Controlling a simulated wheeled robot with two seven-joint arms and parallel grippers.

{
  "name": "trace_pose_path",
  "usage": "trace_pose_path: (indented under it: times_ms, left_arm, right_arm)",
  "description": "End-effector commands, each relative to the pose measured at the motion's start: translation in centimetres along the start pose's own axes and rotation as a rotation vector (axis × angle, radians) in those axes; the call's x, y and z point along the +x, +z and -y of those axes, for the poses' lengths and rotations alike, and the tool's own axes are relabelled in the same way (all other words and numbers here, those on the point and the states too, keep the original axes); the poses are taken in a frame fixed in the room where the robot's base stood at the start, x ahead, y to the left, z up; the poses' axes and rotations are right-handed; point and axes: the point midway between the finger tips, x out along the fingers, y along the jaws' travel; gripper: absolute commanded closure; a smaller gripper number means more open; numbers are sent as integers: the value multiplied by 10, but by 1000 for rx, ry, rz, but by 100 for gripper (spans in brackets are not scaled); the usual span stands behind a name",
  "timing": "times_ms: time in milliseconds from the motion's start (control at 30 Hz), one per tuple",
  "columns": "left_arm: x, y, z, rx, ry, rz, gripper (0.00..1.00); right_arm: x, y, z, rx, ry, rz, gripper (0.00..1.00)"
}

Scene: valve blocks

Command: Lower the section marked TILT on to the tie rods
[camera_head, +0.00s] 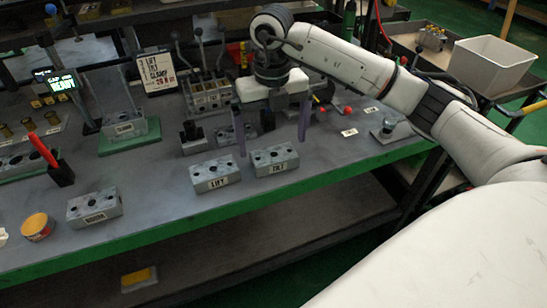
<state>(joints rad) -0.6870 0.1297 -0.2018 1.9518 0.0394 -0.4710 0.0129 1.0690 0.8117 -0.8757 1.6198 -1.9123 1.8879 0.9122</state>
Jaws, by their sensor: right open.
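The section that appears marked TILT (275,160) is a grey metal block with holes in its top, lying near the green front edge of the bench. My right gripper (271,147) is open. Its two purplish fingers point down, one towards each end of this block; whether they are above or behind it I cannot tell. Another grey section (123,124) sits on a green base (138,142) to the left. Thin upright rods seem to rise by it, too faint to make out surely. My left gripper is not in view.
A block marked LIFT (215,174) lies just left of the TILT section, and another block (94,208) lies further left. A red-handled tool (43,150), an orange-topped tin (37,226) and a lever bank (208,95) stand around.

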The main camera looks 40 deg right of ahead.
Motion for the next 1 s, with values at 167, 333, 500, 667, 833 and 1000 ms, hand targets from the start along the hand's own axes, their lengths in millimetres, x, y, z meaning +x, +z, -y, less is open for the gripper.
trace_pose_path:
  times_ms: [167,333,500,667,833,1000]
  left_arm:
    - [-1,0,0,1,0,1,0]
    - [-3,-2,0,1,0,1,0]
    - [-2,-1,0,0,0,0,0]
    - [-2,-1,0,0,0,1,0]
    - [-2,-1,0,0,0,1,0]
    - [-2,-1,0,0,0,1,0]
  right_arm:
    - [15,0,2,-1,0,-3,0]
    - [41,2,5,-2,1,-4,0]
    - [56,3,5,-2,2,-1,0]
    - [57,3,4,-3,3,0,0]
    - [56,3,4,-3,3,0,17]
    - [56,3,4,-3,3,0,46]
